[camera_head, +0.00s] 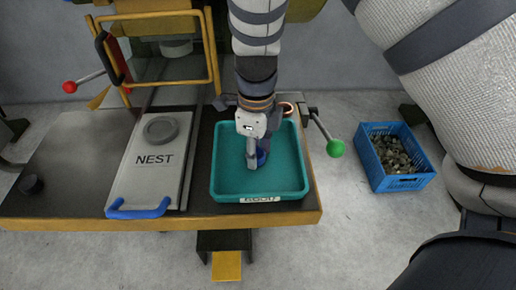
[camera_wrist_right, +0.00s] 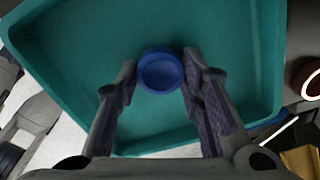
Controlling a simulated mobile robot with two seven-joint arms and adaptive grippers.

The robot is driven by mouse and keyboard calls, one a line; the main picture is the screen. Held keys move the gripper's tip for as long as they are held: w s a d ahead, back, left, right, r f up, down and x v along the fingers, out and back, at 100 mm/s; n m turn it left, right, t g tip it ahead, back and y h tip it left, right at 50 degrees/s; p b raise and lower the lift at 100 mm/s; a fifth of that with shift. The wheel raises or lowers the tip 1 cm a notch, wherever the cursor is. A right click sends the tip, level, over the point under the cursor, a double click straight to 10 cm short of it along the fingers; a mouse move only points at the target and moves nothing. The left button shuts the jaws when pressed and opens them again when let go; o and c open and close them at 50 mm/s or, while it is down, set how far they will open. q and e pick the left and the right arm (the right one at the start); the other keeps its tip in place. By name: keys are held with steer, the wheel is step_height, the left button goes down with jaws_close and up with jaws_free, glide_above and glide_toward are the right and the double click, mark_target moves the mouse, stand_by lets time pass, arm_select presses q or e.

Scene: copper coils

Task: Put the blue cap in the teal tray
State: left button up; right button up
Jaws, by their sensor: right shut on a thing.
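The teal tray (camera_head: 293,178) sits on the right part of the workbench, with a label on its front edge. Its floor and walls also fill much of the right wrist view (camera_wrist_right: 60,50). My right gripper (camera_head: 257,160) reaches down inside the tray's outline. In the right wrist view my right gripper (camera_wrist_right: 160,80) has its two fingers on either side of the blue cap (camera_wrist_right: 160,71) and is shut on it. The blue cap also shows partly behind the fingers in the head view (camera_head: 262,157). I cannot tell whether the cap touches the tray floor. My left gripper is not in view.
Left of the tray is a grey plate marked NEST (camera_head: 155,185) with a blue handle (camera_head: 138,210). A copper ring (camera_head: 288,108) lies behind the tray. A lever with a green knob (camera_head: 335,148) sticks out right. A blue crate (camera_head: 380,178) stands on the floor.

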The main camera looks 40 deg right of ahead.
steer(key=shift+f, duration=0.15)
steer(key=o, duration=1.2)
steer(key=shift+s, duration=0.1)
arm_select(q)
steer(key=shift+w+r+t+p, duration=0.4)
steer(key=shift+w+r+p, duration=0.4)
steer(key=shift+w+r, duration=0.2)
arm_select(e)
step_height(320, 180, up, 12)
steer(key=shift+r, duration=0.25)
